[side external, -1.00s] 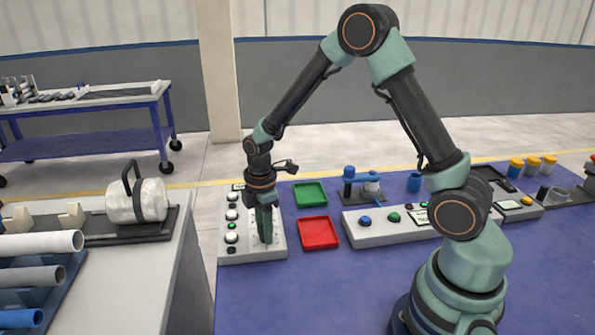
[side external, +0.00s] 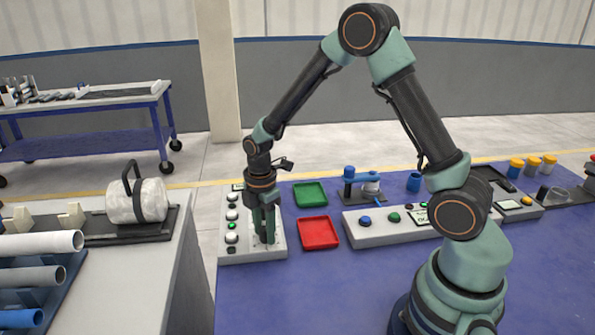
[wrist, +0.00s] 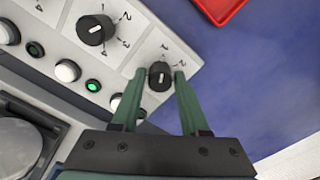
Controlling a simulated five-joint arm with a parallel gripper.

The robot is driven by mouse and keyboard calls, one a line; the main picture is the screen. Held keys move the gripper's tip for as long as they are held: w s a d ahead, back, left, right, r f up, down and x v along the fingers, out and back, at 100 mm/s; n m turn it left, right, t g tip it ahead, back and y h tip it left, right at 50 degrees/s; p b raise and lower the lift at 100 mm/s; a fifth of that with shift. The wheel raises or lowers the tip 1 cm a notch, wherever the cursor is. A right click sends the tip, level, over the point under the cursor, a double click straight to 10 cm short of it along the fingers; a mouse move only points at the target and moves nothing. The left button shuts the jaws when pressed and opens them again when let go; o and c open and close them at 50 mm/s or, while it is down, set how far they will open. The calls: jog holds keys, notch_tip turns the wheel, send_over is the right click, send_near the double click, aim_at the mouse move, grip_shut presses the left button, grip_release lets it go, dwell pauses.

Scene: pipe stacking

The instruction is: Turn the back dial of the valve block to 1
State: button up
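The pale valve block (side external: 277,251) stands at the left end of the blue table in the side view, with my gripper (side external: 264,240) pointing down over it. In the wrist view, a black dial with a white pointer mark (wrist: 160,76) sits between the fingertips of my gripper (wrist: 160,74), with gaps visible on both sides. A second black dial (wrist: 96,30) with printed numbers around it is at upper left. My gripper hides the dials in the side view.
A row of white and green buttons (wrist: 68,70) runs along the block beside the dials. A red tray (side external: 319,233) and a green tray (side external: 310,194) lie to its right. A long button panel (side external: 375,235) stands further right. The front of the blue table (side external: 310,295) is clear.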

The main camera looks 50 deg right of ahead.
aim_at(264, 228)
jog(key=shift+o, duration=0.5)
notch_tip(264, 228, up, 12)
dwell(0.4)
jog(key=shift+r, duration=0.1)
